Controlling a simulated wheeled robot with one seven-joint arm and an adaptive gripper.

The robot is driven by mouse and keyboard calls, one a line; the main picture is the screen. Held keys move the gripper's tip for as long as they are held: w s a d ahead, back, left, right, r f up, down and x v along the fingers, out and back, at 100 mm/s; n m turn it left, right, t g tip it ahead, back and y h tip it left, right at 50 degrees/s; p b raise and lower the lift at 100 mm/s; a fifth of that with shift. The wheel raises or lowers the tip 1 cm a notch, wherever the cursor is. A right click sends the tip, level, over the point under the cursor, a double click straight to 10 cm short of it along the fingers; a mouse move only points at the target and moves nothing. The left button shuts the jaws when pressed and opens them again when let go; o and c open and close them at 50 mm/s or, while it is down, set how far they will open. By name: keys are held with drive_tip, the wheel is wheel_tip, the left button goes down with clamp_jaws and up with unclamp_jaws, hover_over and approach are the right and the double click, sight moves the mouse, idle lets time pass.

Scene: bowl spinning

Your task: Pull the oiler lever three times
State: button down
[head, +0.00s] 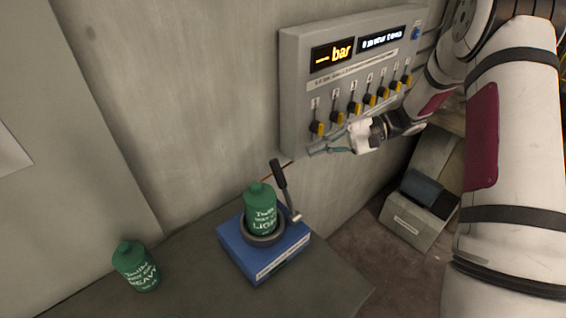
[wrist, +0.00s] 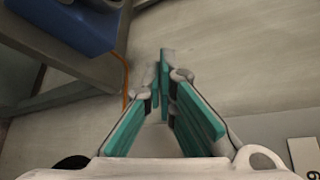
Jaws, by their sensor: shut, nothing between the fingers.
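The oiler has a blue base (head: 240,252) on the grey bench, and the base also shows at the upper left of the wrist view (wrist: 88,28). A green bottle labelled LIGHT (head: 261,212) stands upright in its round seat. The oiler lever (head: 279,175), with a dark grip and a pale metal pivot, rises at the right of the base, leaning slightly left at its top. My gripper (head: 314,150) is shut and empty in front of the wall panel's lower edge, up and to the right of the lever and apart from it. Its teal fingers (wrist: 164,75) meet in the wrist view.
A grey panel (head: 300,90) with lit displays and several yellow-black knobs hangs on the wall. A green bottle labelled HEAVY (head: 137,267) stands on the bench (head: 200,293) at left. A grey bin (head: 408,222) is on the floor at right. An orange cable (wrist: 126,82) hangs behind the fingers.

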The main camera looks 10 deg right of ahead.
sight(285, 192)
drive_tip(key=shift+w+a+r, duration=0.15)
drive_tip(key=shift+w+r, duration=0.1)
drive_tip(key=shift+a, duration=0.1)
drive_tip(key=s+a+p, duration=0.4)
drive_tip(key=a, duration=0.4)
drive_tip(key=shift+a+f, duration=0.2)
drive_tip(key=shift+f, duration=0.25)
idle(0.4)
